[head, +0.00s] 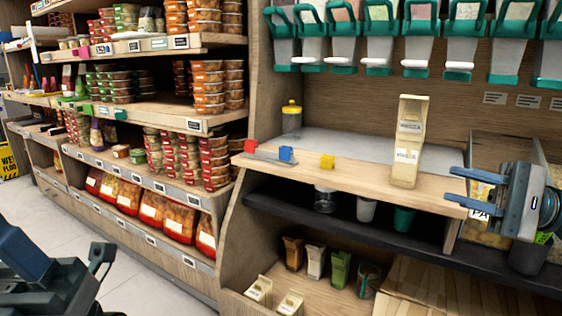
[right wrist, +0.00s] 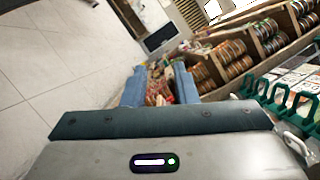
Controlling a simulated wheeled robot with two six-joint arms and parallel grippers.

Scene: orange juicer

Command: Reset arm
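My right gripper (head: 452,186) is at the right of the head view, beside the right end of the wooden counter. Its two fingers point left with a gap between them, and nothing is held. In the right wrist view the fingers (right wrist: 161,86) also stand apart, with only distant shelves behind the gap. My left arm (head: 50,275) shows as dark parts at the lower left, over the floor. Its gripper (head: 100,258) is only partly visible, and its opening cannot be made out.
The wooden counter (head: 350,173) holds a tall beige carton (head: 407,140), a yellow-lidded jar (head: 291,119) and small coloured blocks. Green-trimmed dispensers (head: 375,45) hang above. Shelves of packed food (head: 205,165) stand at the left. The floor (head: 140,285) in front is clear.

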